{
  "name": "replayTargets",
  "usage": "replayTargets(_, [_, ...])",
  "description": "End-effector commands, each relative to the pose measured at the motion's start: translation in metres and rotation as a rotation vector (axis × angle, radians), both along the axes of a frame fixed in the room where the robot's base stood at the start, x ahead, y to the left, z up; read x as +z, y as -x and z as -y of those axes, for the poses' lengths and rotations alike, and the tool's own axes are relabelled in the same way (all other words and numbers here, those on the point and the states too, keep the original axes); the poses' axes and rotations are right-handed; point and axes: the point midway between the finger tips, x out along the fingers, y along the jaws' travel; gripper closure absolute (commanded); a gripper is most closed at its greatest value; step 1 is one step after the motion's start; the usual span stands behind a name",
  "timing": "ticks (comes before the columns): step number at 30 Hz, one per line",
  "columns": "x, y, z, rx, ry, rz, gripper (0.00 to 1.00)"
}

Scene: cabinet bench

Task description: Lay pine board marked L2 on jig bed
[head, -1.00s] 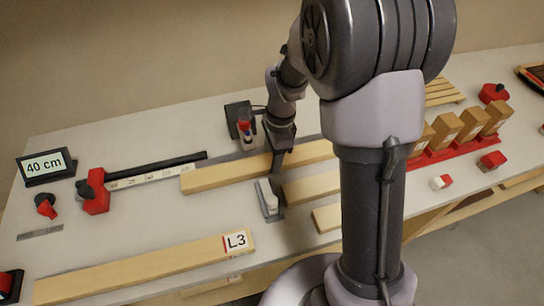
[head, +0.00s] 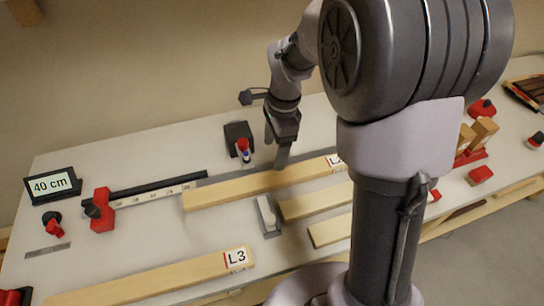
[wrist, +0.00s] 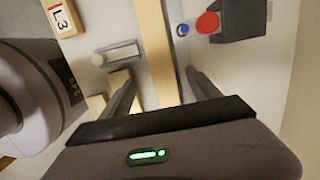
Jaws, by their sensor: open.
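A long pine board (head: 225,191) lies across the middle of the bench. The label at its right end is cut off by my arm; only an "L" is readable. My gripper (head: 282,165) is over this board, fingers pointing down. In the wrist view my gripper (wrist: 160,92) is open, with one finger on each side of the board (wrist: 156,45); nothing is clamped. A board marked L3 (head: 150,284) lies at the front left. A measuring jig with a black rail, a white scale (head: 150,194) and a red stop (head: 102,212) is at the left.
Two shorter boards (head: 315,201) (head: 332,229) lie in front of the long board, beside a small grey-white block tool (head: 267,214). A black holder with a red-capped item (head: 243,146) stands behind. Red blocks are at right.

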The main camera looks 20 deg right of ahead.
Motion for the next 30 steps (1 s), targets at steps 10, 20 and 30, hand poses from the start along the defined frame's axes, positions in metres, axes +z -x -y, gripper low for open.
replayTargets(10, [0.12, 0.106, -0.035, 0.637, 0.081, 0.373, 0.29])
replayTargets(20, [0.135, 0.191, -0.053, 1.129, 0.258, 0.625, 0.29])
replayTargets(30, [0.107, 0.19, -0.053, 1.131, 0.259, 0.626, 0.29])
